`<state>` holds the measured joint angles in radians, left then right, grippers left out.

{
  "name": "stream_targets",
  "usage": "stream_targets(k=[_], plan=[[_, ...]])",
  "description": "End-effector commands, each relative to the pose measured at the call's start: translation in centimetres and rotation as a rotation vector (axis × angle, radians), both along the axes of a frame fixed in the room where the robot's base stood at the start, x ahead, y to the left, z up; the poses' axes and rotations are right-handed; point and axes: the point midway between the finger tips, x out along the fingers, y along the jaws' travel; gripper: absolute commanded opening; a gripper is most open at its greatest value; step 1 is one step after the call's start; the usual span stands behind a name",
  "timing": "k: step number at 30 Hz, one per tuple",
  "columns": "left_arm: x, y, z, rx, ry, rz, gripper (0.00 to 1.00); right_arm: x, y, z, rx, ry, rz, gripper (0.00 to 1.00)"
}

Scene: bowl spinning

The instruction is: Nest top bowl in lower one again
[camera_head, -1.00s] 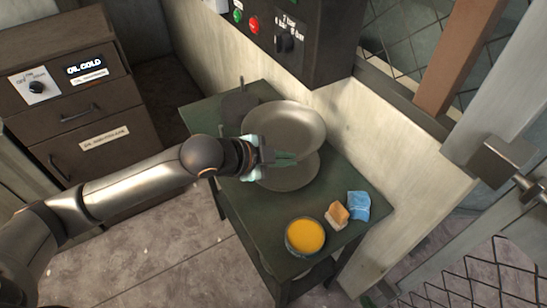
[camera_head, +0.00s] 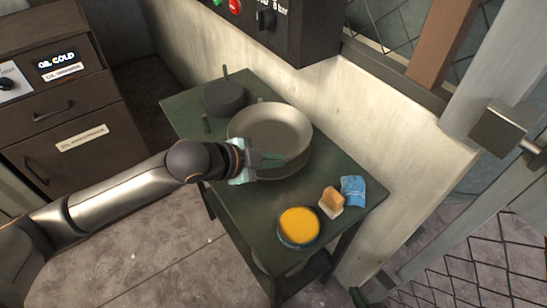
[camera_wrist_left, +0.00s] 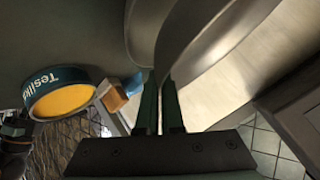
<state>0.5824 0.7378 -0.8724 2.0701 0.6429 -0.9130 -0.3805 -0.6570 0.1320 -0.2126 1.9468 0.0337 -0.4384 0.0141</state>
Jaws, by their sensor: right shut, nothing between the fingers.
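The top bowl (camera_head: 268,128), a wide grey metal bowl, sits low over the lower bowl (camera_head: 292,174) on the green table. Only a strip of the lower bowl shows under its near right edge. Whether the two touch is hidden. My left gripper (camera_head: 272,160) is at the near side of the top bowl. In the left wrist view its fingers (camera_wrist_left: 160,108) are close together on the rim of the top bowl (camera_wrist_left: 215,50). My right gripper (camera_head: 360,297) shows only in small part at the bottom edge, shut and away from the bowls.
On the green table (camera_head: 225,180) are a dark pot (camera_head: 224,98) at the back, a round yellow-topped tin (camera_head: 299,227), a sponge (camera_head: 331,200) and a blue packet (camera_head: 353,190). A wall and control box (camera_head: 280,30) stand behind.

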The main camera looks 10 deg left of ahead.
Motion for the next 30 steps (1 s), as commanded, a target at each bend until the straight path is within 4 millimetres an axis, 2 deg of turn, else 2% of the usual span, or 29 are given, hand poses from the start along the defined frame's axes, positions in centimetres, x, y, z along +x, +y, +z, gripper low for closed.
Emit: stream_targets(k=[2,13,30], plan=[[0.0,-0.1,0.2,-0.001,-0.004,-0.001,0.0,0.2,-0.1,0.4,-0.001,-0.009,-0.002,0.0],[0.0,-0.1,-0.1,-0.001,-0.004,-0.002,0.0,-0.2,-0.8,-0.3,-0.011,0.001,-0.012,0.0],[0.0,-0.1,-1.8,-0.001,-0.002,-0.001,0.0,-0.8,-0.8,-1.3,-0.011,0.015,-0.01,0.0]])
